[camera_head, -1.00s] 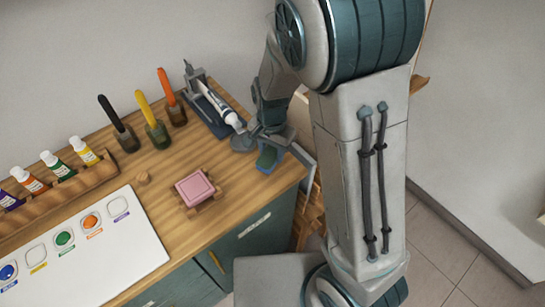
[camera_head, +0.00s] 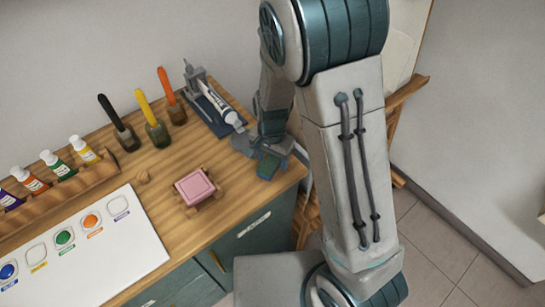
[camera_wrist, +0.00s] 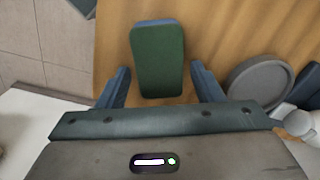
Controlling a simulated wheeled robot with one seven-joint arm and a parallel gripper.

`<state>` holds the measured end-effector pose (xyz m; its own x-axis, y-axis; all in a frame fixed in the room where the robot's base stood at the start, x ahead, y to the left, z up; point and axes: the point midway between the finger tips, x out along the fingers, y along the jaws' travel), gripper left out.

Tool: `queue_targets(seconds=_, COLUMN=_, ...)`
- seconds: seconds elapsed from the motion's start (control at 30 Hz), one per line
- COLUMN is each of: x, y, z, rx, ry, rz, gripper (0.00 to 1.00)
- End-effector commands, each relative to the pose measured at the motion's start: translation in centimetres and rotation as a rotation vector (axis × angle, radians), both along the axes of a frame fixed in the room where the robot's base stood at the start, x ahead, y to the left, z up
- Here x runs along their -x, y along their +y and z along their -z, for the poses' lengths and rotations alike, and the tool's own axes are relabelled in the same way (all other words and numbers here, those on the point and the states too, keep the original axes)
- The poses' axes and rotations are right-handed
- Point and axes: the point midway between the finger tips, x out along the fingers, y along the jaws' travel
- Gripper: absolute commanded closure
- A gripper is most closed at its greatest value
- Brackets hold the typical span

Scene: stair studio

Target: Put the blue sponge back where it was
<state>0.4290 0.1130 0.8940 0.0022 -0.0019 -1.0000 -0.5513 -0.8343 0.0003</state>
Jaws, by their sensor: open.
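The sponge (camera_wrist: 157,60) lies on the wooden worktop, with a green top face and a blue layer showing at its far edge in the wrist view. In the head view only a bit of the sponge (camera_head: 269,164) shows, near the worktop's right corner, mostly hidden by my gripper. My gripper (camera_wrist: 160,68) is open above it, with one finger on each side of the sponge's near part. No clear contact shows.
A round grey dish (camera_wrist: 262,85) lies close beside the right finger. A paint tube in a stand (camera_head: 218,108), brush jars (camera_head: 157,132), a pink block on a small wooden stand (camera_head: 194,186) and a white palette (camera_head: 95,245) occupy the worktop.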

Motion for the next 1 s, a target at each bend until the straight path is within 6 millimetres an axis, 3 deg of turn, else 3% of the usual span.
queue_targets(seconds=0.23, x=-0.1, y=0.0, z=-1.2, rx=-0.001, ry=-0.002, rz=-0.001, gripper=0.4)
queue_targets(seconds=0.7, x=0.0, y=0.1, z=-9.9, rx=-0.003, ry=-0.004, rz=0.0, gripper=0.4)
queue_targets(seconds=1.0, x=0.0, y=0.0, z=-12.3, rx=0.0, ry=0.0, rz=0.0, gripper=0.4)
